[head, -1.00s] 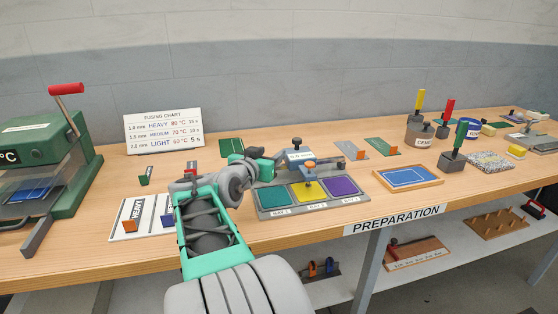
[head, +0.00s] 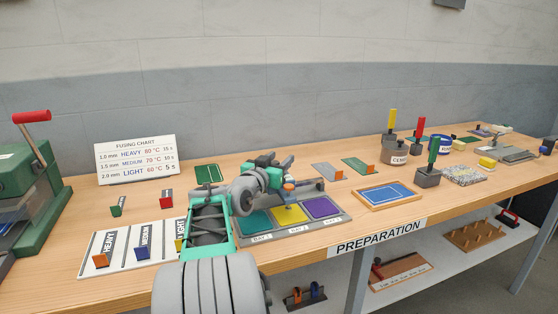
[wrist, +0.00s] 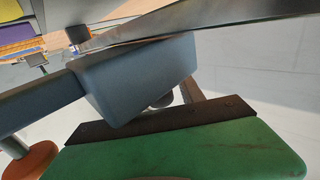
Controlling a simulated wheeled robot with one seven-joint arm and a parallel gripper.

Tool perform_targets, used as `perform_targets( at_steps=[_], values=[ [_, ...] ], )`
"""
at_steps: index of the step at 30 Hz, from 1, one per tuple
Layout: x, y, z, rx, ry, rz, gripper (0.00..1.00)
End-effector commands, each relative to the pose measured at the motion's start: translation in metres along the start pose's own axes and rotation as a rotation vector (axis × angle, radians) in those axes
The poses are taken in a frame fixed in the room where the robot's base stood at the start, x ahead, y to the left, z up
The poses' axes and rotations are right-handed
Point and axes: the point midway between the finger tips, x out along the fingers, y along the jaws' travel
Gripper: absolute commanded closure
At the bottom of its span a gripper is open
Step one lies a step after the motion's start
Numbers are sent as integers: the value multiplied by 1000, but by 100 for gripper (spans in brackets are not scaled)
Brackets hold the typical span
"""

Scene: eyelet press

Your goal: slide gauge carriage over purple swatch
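The purple swatch (head: 323,207) lies at the right end of the grey tray (head: 300,228), with the yellow swatch (head: 294,215) in the middle and the teal one (head: 254,222) at the left. The gauge carriage is mostly hidden behind my arm in the head view; its orange knob (head: 289,186) shows behind the yellow swatch. In the wrist view the blue-grey carriage block (wrist: 140,80) sits close beside a green finger with a dark pad (wrist: 175,122). My gripper (head: 272,163) is at the carriage; whether its fingers are closed on it is unclear.
A blue framed screen (head: 386,196) lies right of the tray. The white marked board (head: 120,256) is at the left, and weights and stamps (head: 428,176) stand at the right.

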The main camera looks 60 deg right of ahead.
Motion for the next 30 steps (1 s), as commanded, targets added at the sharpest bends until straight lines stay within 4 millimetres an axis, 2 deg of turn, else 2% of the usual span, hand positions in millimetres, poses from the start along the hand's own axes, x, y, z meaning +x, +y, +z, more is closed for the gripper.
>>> perform_targets(
  at_steps=[2, 16, 30],
  values=[
    [0, 0, 0, 0, 0, 0, 62],
    [0, 0, 0, 0, -1, 0, 100],
    [0, 0, 0, 0, -1, 1, 100]
  ],
)
